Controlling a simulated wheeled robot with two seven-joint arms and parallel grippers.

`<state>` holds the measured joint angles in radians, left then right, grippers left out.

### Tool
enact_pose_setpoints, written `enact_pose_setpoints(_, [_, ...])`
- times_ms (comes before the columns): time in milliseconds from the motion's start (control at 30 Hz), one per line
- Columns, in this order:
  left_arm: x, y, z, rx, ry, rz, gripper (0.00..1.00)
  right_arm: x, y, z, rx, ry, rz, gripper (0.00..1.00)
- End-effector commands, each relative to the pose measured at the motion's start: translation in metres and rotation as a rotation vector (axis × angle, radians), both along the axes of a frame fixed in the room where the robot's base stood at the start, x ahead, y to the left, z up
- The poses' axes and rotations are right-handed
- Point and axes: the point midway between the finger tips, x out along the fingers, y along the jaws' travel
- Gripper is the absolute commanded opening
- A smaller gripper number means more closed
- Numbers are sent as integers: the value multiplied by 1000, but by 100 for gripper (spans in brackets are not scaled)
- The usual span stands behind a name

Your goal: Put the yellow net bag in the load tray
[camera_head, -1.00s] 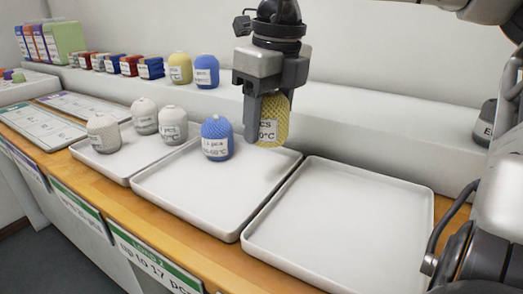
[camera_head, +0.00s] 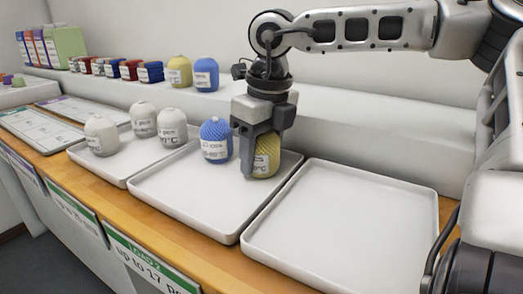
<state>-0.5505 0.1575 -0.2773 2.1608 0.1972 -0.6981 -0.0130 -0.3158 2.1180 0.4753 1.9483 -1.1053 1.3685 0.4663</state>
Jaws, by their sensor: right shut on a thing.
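A yellow net bag (camera_head: 266,157) with a white label is between the fingers of my right gripper (camera_head: 257,155), which is shut on it. The bag is upright and low over the back right part of the middle white tray (camera_head: 200,205); I cannot tell whether its base touches the tray floor. A blue net bag (camera_head: 215,141) stands in the same tray, just left of my right gripper. Another yellow net bag (camera_head: 179,72) stands on the back ledge. My left gripper is not in view.
An empty white tray (camera_head: 340,220) lies to the right. Several white net bags (camera_head: 172,130) stand in the left tray (camera_head: 120,165). A blue bag (camera_head: 206,74) and several small boxes (camera_head: 130,70) line the back ledge (camera_head: 330,115). The middle tray's front is clear.

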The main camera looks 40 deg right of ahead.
Motion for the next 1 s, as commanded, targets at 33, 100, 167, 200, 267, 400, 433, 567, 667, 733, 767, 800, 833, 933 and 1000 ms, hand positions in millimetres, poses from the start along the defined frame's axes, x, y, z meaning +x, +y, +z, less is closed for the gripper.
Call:
enact_pose_setpoints(33, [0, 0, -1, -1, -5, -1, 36, 0, 0, -2, 0, 0, 0, 57])
enact_pose_setpoints(100, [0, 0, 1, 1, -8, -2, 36, 0, 0, -1, 0, 0, 0, 77])
enact_pose_setpoints(167, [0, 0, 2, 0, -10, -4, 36, 0, 0, -1, 0, 0, 0, 77])
enact_pose_setpoints(200, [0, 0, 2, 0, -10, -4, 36, 0, 0, -1, 0, 0, 0, 77])
enact_pose_setpoints(267, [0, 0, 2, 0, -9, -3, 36, 0, 0, -1, 0, 0, 0, 77])
enact_pose_setpoints(400, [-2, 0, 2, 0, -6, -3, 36, 0, 0, 0, 0, 0, 0, 77])
enact_pose_setpoints(433, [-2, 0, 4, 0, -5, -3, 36, 0, 0, 2, 0, 0, 0, 77])
enact_pose_setpoints(567, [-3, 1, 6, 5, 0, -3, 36, -1, 0, 16, -2, -3, 0, 77])
enact_pose_setpoints(667, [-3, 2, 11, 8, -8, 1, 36, -3, 0, 37, -1, -5, -1, 77])
enact_pose_setpoints(733, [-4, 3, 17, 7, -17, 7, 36, -5, -1, 53, -2, -5, 0, 77])
enact_pose_setpoints(767, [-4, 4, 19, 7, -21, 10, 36, -6, -1, 60, -2, -4, 0, 77])
enact_pose_setpoints(800, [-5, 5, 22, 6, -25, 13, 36, -7, -1, 69, -3, -4, 0, 77])
enact_pose_setpoints(833, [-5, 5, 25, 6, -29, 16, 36, -8, -1, 75, -2, -4, -1, 77])
enact_pose_setpoints(933, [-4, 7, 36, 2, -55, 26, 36, -10, -1, 94, -2, -4, 0, 77])
enact_pose_setpoints(1000, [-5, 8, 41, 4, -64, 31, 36, -12, -1, 104, -2, -1, 1, 77])
